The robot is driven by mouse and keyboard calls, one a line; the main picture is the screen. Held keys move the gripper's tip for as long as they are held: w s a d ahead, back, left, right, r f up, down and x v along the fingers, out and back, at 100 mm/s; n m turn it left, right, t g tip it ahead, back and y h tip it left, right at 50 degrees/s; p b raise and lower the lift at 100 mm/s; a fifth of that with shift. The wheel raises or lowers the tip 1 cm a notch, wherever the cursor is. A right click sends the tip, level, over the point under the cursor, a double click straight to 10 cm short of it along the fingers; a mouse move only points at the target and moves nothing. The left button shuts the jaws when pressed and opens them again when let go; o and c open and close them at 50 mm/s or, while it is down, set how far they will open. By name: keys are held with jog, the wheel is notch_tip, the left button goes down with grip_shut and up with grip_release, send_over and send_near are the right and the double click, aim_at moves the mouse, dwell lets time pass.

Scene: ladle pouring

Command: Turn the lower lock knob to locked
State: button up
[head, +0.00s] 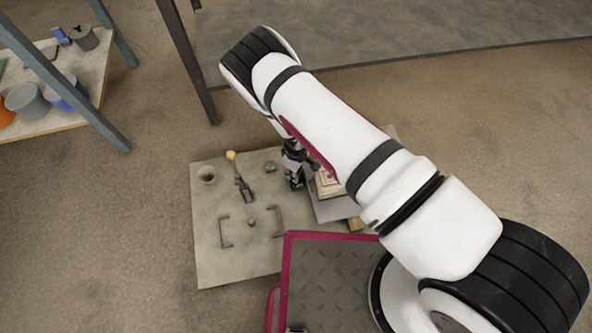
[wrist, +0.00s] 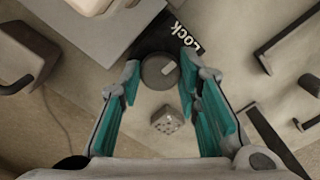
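In the wrist view a round dark grey knob (wrist: 155,72) carries a short pale mark on its upper right part. Beside it, up and to the right, is a black label (wrist: 187,38) reading "Lock". My gripper (wrist: 160,62) is open, its teal-padded fingers on either side of the knob with visible gaps. I cannot tell the fingertips' height relative to the knob. In the head view my gripper (head: 294,182) is low over the right edge of the pale board, and my arm hides part of that area; the knob cannot be made out there.
A speckled grey block (wrist: 167,119) lies between the fingers, below the knob in the wrist view. The pale board (head: 215,262) bears bracket-shaped bars (head: 223,232), a yellow-tipped lever (head: 238,176) and a round cup (head: 206,174). A shelf (head: 95,85) with containers stands at upper left.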

jog(key=o, duration=0.4)
notch_tip(320, 180, up, 12)
jog(key=shift+f, duration=0.1)
dwell(0.4)
dwell(0.4)
